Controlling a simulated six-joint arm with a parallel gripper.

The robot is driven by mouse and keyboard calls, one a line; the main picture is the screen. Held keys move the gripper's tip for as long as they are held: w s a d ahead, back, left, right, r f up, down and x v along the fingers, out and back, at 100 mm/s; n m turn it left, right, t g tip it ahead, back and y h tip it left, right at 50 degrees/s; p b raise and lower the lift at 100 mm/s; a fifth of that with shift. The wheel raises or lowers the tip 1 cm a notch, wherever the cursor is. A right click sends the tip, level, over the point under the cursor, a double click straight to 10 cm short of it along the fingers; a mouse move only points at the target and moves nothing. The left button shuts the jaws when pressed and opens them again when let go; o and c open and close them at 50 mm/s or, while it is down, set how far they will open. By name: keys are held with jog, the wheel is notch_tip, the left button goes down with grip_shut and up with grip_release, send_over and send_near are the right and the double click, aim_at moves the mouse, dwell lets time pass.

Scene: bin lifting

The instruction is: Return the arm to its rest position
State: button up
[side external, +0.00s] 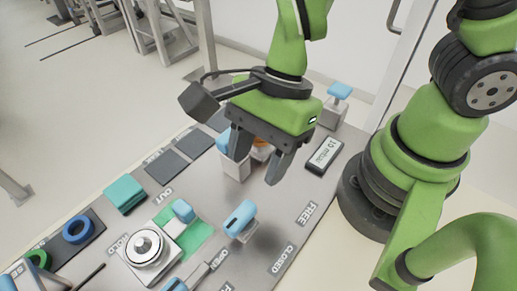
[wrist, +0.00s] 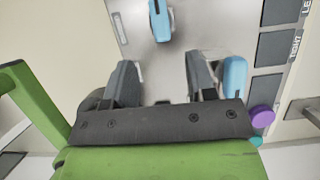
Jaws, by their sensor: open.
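My gripper (side external: 256,156) is green with dark fingers. It hangs above the far part of the grey work panel (side external: 290,215) in the side external view, fingers pointing down. The fingers are apart with nothing between them. In the wrist view my gripper (wrist: 160,82) also shows its two fingers spread. A blue-topped white block (side external: 234,162) stands just behind the left finger, partly hidden by it; I cannot tell whether they touch. An orange item (side external: 262,151) is partly hidden behind the fingers.
A blue handle (side external: 240,218) rises from the panel in front of my gripper. A small display box (side external: 324,155) is at right. Another blue-topped block (side external: 338,92) stands behind.

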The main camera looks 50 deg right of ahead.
jog(key=w+d+r+n+t+y, duration=0.2)
jog(key=d+r+n+t, duration=0.15)
jog(key=r+n, duration=0.55)
jog(key=s+d+r+n+t+h, duration=0.3)
jog(key=s+d+r+n+h, duration=0.1)
jog(key=d+r, duration=0.4)
jog(key=shift+s+d+r+n+t+h, duration=0.35)
jog(key=shift+d+n, duration=0.25)
jog(key=shift+d, duration=0.5)
jog(key=shift+w, duration=0.1)
